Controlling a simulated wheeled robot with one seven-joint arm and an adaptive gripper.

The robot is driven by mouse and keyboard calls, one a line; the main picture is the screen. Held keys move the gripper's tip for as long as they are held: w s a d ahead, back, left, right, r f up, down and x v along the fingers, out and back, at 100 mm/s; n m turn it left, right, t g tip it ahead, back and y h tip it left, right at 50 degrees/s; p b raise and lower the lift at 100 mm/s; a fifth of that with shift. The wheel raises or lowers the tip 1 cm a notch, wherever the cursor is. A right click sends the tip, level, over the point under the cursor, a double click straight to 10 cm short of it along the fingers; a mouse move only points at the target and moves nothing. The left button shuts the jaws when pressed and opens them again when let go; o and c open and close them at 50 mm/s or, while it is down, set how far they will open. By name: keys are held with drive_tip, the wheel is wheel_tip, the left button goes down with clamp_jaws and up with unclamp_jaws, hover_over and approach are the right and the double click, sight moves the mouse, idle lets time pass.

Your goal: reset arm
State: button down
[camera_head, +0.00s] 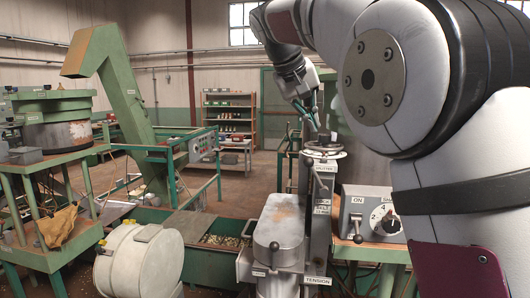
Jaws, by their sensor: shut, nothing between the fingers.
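My arm comes in from the right and fills much of the right side of the head view. My gripper (312,122) hangs at the end of the arm, fingers pointing down, shut and with nothing visible in it. It appears just above or in front of a round handwheel (324,153) on top of a grey machine post. I cannot tell from this one view whether the fingertips touch the wheel.
A grey machine cover (281,222), a nut-filled trough (226,241) and a pale drum (138,262) are in front. A green elevator (130,95) rises at left.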

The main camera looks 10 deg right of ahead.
drive_tip(key=s+f+n+t+y+b, duration=0.1)
drive_tip(key=s+f+y+b, duration=0.4)
drive_tip(key=s+f, duration=2)
drive_tip(key=s+a, duration=0.1)
drive_tip(key=s, duration=0.2)
drive_tip(key=shift+s+f+y+b, duration=0.25)
drive_tip(key=shift+s+y+b, duration=0.05)
drive_tip(key=shift+y+b, duration=0.1)
